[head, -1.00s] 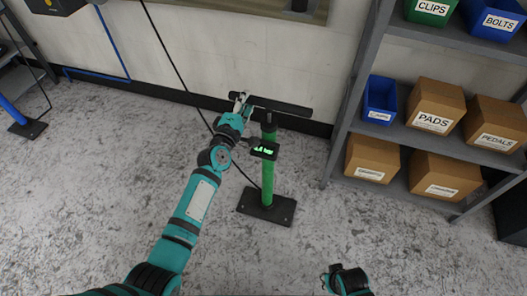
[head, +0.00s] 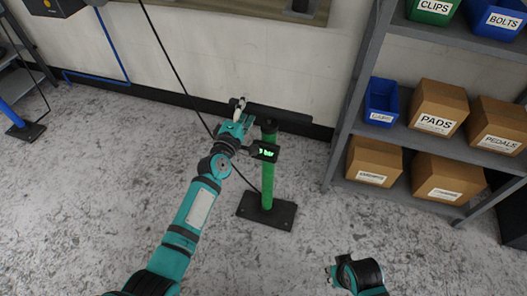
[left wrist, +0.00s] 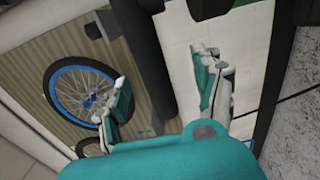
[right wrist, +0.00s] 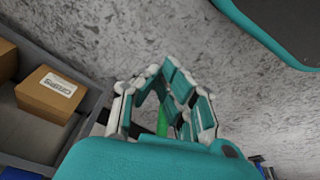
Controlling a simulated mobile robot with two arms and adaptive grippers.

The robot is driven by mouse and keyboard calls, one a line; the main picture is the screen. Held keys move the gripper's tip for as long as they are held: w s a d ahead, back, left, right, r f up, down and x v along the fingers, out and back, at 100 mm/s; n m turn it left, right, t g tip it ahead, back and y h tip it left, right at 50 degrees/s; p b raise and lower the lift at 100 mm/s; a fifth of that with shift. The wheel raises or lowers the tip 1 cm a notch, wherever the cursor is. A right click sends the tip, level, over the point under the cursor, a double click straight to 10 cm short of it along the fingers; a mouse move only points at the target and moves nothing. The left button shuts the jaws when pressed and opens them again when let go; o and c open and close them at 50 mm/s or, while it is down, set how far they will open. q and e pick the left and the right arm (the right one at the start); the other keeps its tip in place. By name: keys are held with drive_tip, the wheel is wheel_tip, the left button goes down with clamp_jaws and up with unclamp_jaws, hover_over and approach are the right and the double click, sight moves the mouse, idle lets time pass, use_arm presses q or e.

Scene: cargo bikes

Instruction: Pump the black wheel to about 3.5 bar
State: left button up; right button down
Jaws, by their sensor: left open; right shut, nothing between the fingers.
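The floor pump has a green barrel (head: 267,185), a black foot plate (head: 266,209) and a black T-handle (head: 280,113). Its small display (head: 264,152) glows green; "bar" shows, but I cannot make out the number. My left gripper (head: 238,108) is open at the handle's left end. In the left wrist view the dark handle bar (left wrist: 152,75) lies between the spread fingers (left wrist: 165,92). My right gripper (head: 331,274) is shut and empty, low in the head view, apart from the pump. I cannot identify the black wheel in any view.
A grey shelf (head: 345,105) with boxes and bins stands right of the pump. A wheel with a blue rim (left wrist: 83,98) shows in the left wrist view. A black hose or cable (head: 172,60) runs down past the wall. The floor around the pump is clear.

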use_arm(q)
drive_tip(key=shift+r, duration=0.1)
drive_tip(key=p+v, duration=0.3)
drive_tip(key=v, duration=0.6)
use_arm(e)
drive_tip(key=s+f, duration=0.4)
drive_tip(key=f, duration=0.6)
drive_tip(key=shift+s+d+g, duration=0.2)
drive_tip(key=shift+d+g, duration=0.05)
drive_tip(key=shift+g, duration=0.05)
